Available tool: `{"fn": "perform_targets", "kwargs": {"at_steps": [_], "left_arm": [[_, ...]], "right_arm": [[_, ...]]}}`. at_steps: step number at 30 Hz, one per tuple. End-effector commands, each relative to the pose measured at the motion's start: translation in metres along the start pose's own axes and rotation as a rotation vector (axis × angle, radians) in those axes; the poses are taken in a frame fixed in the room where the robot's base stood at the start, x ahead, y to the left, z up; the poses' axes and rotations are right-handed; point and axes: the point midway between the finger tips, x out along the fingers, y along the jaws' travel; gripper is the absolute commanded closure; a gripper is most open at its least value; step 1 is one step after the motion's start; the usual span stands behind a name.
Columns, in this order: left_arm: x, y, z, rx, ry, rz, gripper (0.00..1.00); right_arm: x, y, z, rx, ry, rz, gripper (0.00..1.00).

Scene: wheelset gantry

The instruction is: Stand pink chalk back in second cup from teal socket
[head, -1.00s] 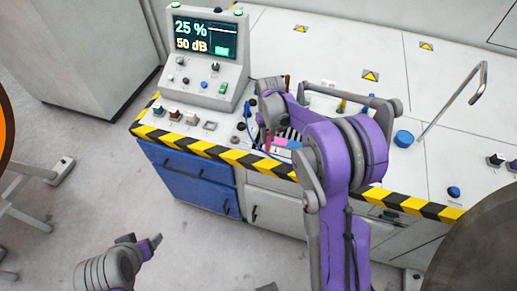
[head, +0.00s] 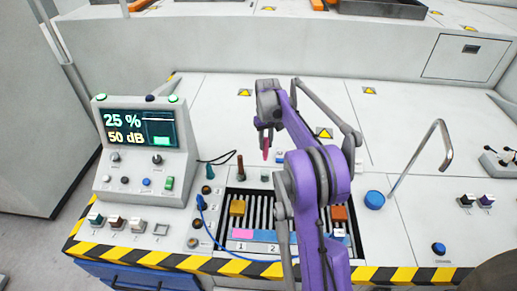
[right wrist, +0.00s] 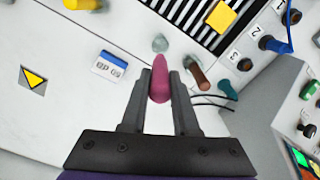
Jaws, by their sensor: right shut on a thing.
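My right gripper (head: 265,136) is shut on the pink chalk (head: 266,150), which hangs tip-down above the panel. In the right wrist view, the pink chalk (right wrist: 160,80) sits between the fingertips. A pale grey-green cup-like piece (right wrist: 160,43) lies just beyond the chalk's tip. A brown stick (right wrist: 198,73) stands beside it, and a teal piece (right wrist: 228,90), which looks like the teal socket, comes after that. In the head view the teal piece (head: 209,171) and brown stick (head: 240,166) stand left of the chalk. My left gripper is out of view.
A slotted tray (head: 225,215) with yellow and orange blocks and numbered labels lies in front. A display console (head: 140,150) stands at left, a blue cable (head: 203,220) runs near the tray, and a bent metal rod (head: 425,150) rises at right. The panel behind is mostly clear.

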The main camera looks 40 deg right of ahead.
Motion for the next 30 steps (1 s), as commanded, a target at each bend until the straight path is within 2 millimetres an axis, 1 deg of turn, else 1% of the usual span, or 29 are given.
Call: {"fn": "perform_targets", "kwargs": {"at_steps": [12, 16, 23, 30], "left_arm": [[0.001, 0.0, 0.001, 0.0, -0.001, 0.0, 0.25], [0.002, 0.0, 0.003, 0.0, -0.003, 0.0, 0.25], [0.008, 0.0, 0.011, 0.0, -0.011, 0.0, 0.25], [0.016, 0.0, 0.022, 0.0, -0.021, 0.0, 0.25]], "right_arm": [[0.0, 0.001, 0.001, 0.001, -0.001, 0.0, 1.0], [0.004, 0.001, 0.001, 0.0, -0.001, 0.0, 1.0], [0.018, 0.001, 0.002, 0.0, -0.002, 0.001, 1.0], [0.038, 0.001, 0.002, 0.0, -0.003, 0.001, 1.0]]}}
